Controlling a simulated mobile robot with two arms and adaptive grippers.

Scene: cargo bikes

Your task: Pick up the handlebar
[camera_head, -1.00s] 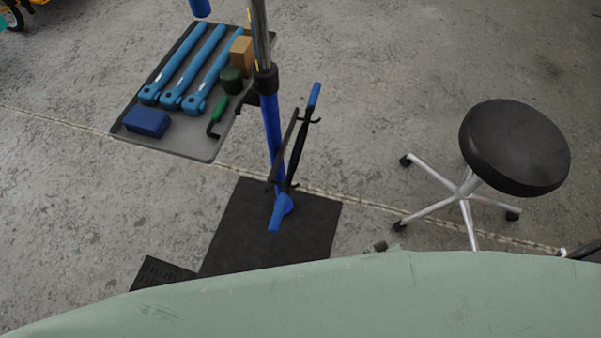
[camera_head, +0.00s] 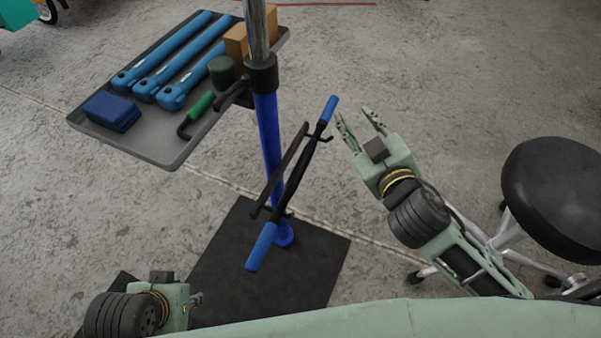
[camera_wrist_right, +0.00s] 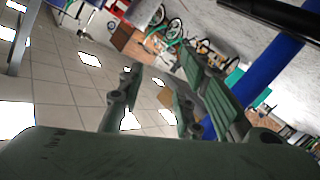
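The handlebar (camera_head: 294,178) is a black bar with blue grips at both ends. It lies slanted in front of the blue stand post (camera_head: 270,140), seemingly on a black holder. My right gripper (camera_head: 358,118) is open and empty, just right of the handlebar's upper blue grip and apart from it. Its spread fingers (camera_wrist_right: 160,95) also show in the right wrist view with nothing between them. In that view a black bar crosses the upper right corner; I cannot tell whether it is the handlebar. My left gripper (camera_head: 197,299) is at the bottom left; its fingers are mostly hidden.
A grey tray (camera_head: 150,150) on the post holds several blue tools, a blue block (camera_head: 111,111), a green cup, a cardboard box and a green-handled hex key. A black stool (camera_head: 555,190) stands at the right. The stand's black base plate (camera_head: 225,265) lies on the concrete floor.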

